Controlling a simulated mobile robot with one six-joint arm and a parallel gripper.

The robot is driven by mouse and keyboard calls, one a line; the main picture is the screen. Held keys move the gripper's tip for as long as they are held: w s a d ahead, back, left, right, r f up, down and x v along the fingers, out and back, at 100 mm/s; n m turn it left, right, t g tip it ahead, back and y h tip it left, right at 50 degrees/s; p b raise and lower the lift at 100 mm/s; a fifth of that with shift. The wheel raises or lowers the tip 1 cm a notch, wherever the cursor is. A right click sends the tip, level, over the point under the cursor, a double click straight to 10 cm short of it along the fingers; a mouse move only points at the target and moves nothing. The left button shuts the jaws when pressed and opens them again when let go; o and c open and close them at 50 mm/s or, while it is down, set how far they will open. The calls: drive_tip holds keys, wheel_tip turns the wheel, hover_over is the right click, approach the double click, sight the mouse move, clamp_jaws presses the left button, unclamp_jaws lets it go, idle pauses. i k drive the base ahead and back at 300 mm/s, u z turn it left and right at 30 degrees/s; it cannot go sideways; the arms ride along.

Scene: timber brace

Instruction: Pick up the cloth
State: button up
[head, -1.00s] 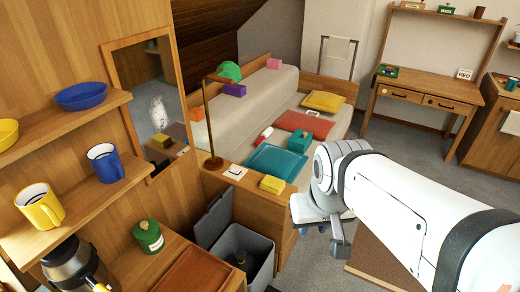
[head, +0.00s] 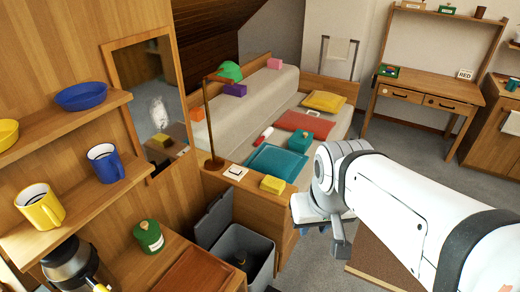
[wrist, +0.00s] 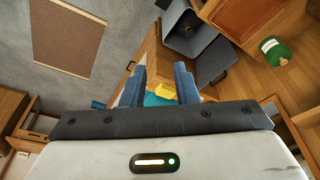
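A small yellow folded item (head: 272,184), which looks like the cloth, lies on the wooden ledge at the near end of the bed, next to a white switch-like plate (head: 235,172). In the wrist view the yellow item (wrist: 168,103) shows beyond my fingers, partly hidden by the gripper body. My gripper (wrist: 161,76) has its two blue fingers apart with nothing between them. In the head view it is mostly hidden by my wrist, to the right of the ledge and apart from the yellow item.
A grey open bin (head: 243,255) stands below the ledge. The bed holds a teal cushion (head: 275,160) and other cushions. A white towel (head: 340,48) hangs on a back rack.

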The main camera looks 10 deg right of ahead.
sight(273, 185)
drive_tip(key=u, duration=2.7)
drive_tip(key=k, duration=0.95)
drive_tip(key=z, duration=2.05)
drive_tip(key=i, duration=1)
drive_tip(key=z, duration=0.05)
